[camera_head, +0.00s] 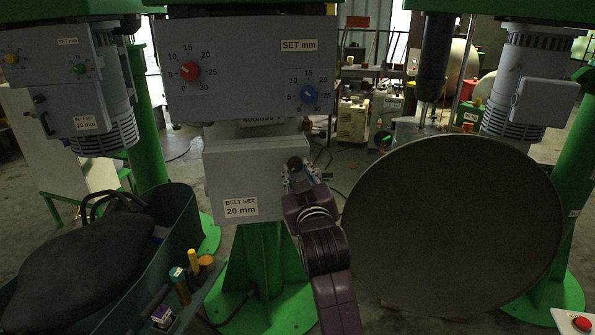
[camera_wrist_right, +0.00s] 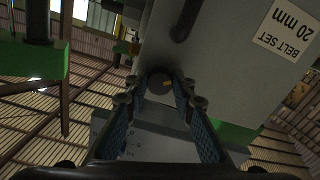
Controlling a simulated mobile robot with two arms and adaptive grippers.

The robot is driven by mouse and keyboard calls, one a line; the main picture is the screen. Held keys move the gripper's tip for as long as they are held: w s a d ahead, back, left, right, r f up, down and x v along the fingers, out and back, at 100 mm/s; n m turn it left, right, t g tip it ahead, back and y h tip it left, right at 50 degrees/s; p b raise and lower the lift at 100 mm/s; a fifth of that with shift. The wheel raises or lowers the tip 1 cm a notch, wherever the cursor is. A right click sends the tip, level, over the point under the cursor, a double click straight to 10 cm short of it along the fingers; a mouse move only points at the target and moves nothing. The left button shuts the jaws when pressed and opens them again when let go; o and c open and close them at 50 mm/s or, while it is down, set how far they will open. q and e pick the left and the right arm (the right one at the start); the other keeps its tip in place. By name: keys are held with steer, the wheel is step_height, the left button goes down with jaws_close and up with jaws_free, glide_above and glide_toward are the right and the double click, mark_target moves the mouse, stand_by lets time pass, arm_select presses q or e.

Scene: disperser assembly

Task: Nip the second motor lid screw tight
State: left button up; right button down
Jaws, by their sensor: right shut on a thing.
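The grey motor lid (camera_head: 245,180) with the label "BELT SET 20 mm" is upright at the middle of the head view. A dark round screw head (camera_head: 294,163) sits near its upper right corner. My right gripper (camera_head: 297,174) reaches it from below, with its fingers on either side. In the right wrist view the dark round screw head (camera_wrist_right: 160,80) shows between the blue-padded fingertips, and the grip hides part of it. A dark rod-like part (camera_wrist_right: 187,20) stands out from the grey surface in that view; I cannot tell what it is. My left gripper is out of view.
Above the lid is a grey panel (camera_head: 245,100) with a red dial (camera_head: 189,70) and a blue dial (camera_head: 310,92). A large round disc (camera_head: 453,225) stands close on the right.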

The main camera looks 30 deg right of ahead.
steer(key=shift+f, duration=0.1)
stand_by(0.3)
steer(key=c, duration=1.6)
jaws_free()
steer(key=shift+s+a, duration=0.1)
steer(key=shift+s, duration=0.1)
steer(key=v, duration=0.7)
